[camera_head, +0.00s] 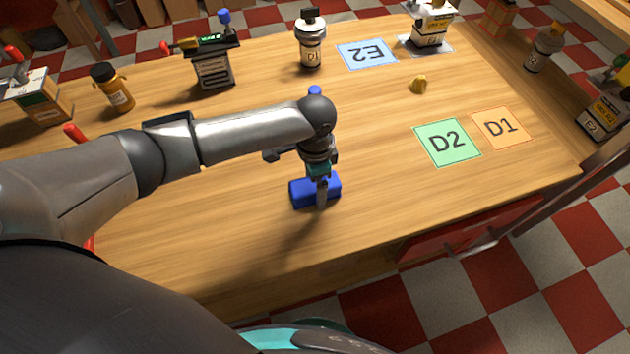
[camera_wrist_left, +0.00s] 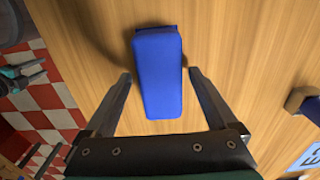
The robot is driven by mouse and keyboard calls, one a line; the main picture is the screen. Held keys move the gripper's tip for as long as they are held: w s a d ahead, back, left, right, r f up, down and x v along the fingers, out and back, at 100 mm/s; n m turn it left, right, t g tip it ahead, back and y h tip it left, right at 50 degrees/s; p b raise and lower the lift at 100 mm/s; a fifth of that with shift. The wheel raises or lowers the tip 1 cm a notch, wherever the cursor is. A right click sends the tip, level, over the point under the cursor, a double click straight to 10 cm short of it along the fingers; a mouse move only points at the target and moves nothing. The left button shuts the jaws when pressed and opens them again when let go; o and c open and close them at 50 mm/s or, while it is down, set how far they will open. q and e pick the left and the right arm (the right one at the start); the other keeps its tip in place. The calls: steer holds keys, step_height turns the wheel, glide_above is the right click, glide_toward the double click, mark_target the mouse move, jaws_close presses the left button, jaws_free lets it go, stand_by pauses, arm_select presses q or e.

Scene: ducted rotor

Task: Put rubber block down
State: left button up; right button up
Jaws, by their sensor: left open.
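In the left wrist view the block (camera_wrist_left: 158,75) lies lengthwise between my two fingers. My left gripper (camera_head: 321,203) points down over it in the head view, and one finger hides part of the block. In the left wrist view my left gripper (camera_wrist_left: 160,78) is open, with a finger on each side and gaps of bare wood showing. A small two-pronged grey and teal part at that view's left edge may be my right gripper (camera_wrist_left: 32,72); its state is unclear.
The green D2 card (camera_head: 447,142) and orange D1 card (camera_head: 501,127) lie to the right, both empty. A yellow piece (camera_head: 419,84), the blue E2 card (camera_head: 367,54) and a D1 bottle (camera_head: 310,48) are farther back. Bare wood surrounds the block.

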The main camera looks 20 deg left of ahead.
arm_select(q)
step_height(320, 180, up, 12)
steer(key=p, duration=0.3)
steer(key=shift+r, duration=0.15)
stand_by(0.5)
